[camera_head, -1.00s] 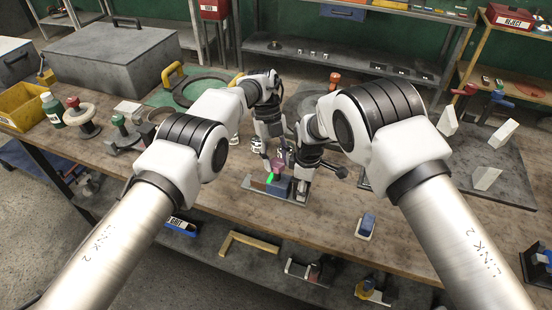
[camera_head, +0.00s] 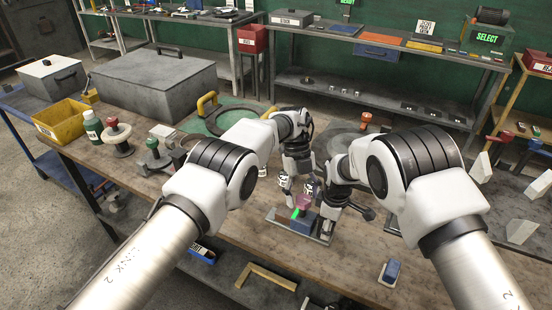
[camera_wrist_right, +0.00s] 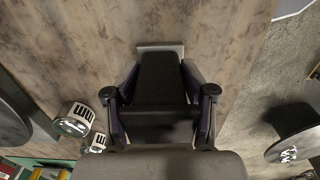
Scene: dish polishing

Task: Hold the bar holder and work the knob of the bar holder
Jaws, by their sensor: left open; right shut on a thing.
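The bar holder is a grey metal base plate (camera_head: 279,221) on the bench, with a blue block (camera_head: 303,221), a bright green piece (camera_head: 295,213) and a pink knob (camera_head: 306,199) above. My right gripper (camera_head: 326,219) is shut on the holder at its right side; its fingers partly hide that end. In the right wrist view, the right gripper (camera_wrist_right: 160,85) covers most of the holder, and only a grey plate end (camera_wrist_right: 160,46) shows beyond it. My left gripper (camera_head: 291,198) is open, just left of the knob; I cannot tell whether it touches.
A blue block on a pale base (camera_head: 390,271) lies at the front right. Stamp-like tools (camera_head: 155,155), a yellow bin (camera_head: 62,119) and a large grey box (camera_head: 155,82) stand at the left. The bench front left of the holder is clear.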

